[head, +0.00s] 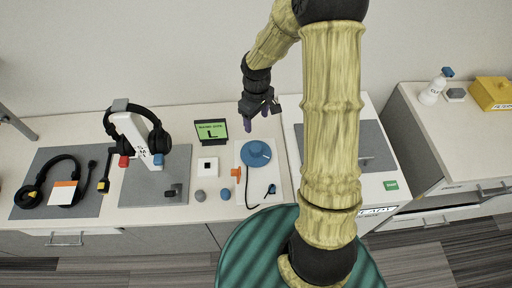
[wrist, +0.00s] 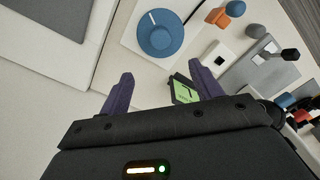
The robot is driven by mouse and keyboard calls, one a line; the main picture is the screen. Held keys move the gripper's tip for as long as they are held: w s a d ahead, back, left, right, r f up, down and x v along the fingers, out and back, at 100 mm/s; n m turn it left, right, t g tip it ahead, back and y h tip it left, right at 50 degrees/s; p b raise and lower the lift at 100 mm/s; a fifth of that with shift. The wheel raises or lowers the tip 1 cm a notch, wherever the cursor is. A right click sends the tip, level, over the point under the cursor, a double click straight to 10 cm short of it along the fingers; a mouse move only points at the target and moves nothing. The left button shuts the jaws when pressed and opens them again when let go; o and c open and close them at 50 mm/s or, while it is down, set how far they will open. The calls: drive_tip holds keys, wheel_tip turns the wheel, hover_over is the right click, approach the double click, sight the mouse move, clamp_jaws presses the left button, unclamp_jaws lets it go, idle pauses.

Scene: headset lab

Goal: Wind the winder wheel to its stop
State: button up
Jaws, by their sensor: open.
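The blue winder wheel (head: 256,153) sits on a white base plate (head: 247,184) on the bench, with a dark cable running from it toward the front. In the wrist view the wheel (wrist: 160,33) lies beyond my fingertips, near the top, with a white line on its top. My gripper (head: 260,113) is above the bench, behind the wheel and apart from it. In the wrist view my gripper (wrist: 160,86) has its two purple fingers spread, with nothing between them but bare bench and part of the screen.
A small green screen (head: 212,131) stands left of my gripper. A headset stand (head: 133,140) with black headphones is further left. A white machine (head: 376,170) stands right of the wheel. Small knobs (head: 225,194) and a white square block (head: 208,166) lie left of the plate.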

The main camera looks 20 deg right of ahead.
sight(256, 147)
wheel_tip(256, 147, down, 17)
drive_tip(key=shift+f+p, duration=0.1)
drive_tip(key=shift+p, duration=1)
drive_tip(key=c, duration=1)
